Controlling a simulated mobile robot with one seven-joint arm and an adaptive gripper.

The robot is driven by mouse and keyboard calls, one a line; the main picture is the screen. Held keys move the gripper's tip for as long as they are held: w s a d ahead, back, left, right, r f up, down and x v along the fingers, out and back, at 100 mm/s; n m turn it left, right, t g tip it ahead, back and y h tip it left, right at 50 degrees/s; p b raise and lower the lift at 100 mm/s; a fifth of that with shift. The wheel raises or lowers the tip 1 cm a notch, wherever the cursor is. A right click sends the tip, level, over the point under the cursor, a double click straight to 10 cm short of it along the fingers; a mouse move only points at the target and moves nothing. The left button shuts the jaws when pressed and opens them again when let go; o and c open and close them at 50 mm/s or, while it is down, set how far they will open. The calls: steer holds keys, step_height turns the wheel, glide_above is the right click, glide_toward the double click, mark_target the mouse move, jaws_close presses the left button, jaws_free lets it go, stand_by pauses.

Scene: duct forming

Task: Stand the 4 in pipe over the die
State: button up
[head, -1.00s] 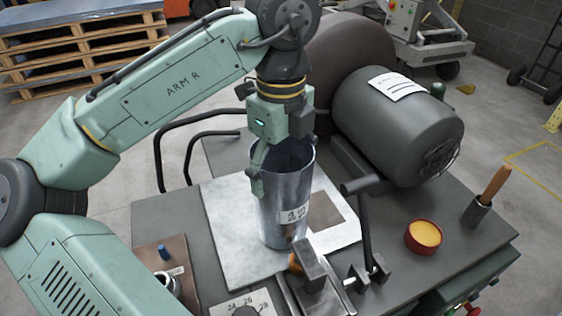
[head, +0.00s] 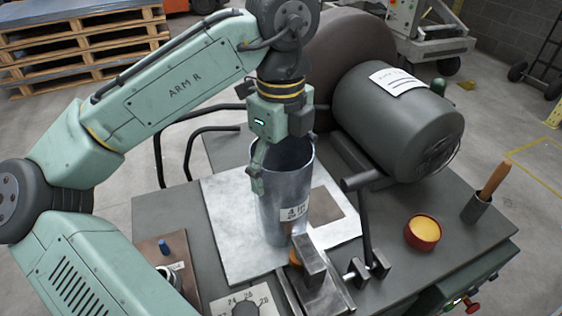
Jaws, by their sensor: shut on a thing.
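The pipe (head: 282,190) is a grey metal cylinder with a white label low on its front. It is upright over the pale metal plate on the machine table. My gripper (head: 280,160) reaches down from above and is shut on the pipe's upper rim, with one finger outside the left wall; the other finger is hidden. I cannot tell whether the pipe's bottom touches what is below. The die cannot be made out for certain; a small orange part (head: 296,258) shows at the pipe's lower front, behind a dark metal block (head: 313,257).
A large grey motor (head: 398,125) stands behind right. A lever (head: 366,225) rises right of the pipe. A red tin with yellow contents (head: 423,232) and a wooden-handled brush (head: 488,190) are at the right. A numbered dial (head: 245,308) is at the front. The pale plate (head: 228,225) has clear room left.

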steer(key=shift+f, duration=0.1)
steer(key=o, duration=1.8)
step_height(320, 180, up, 12)
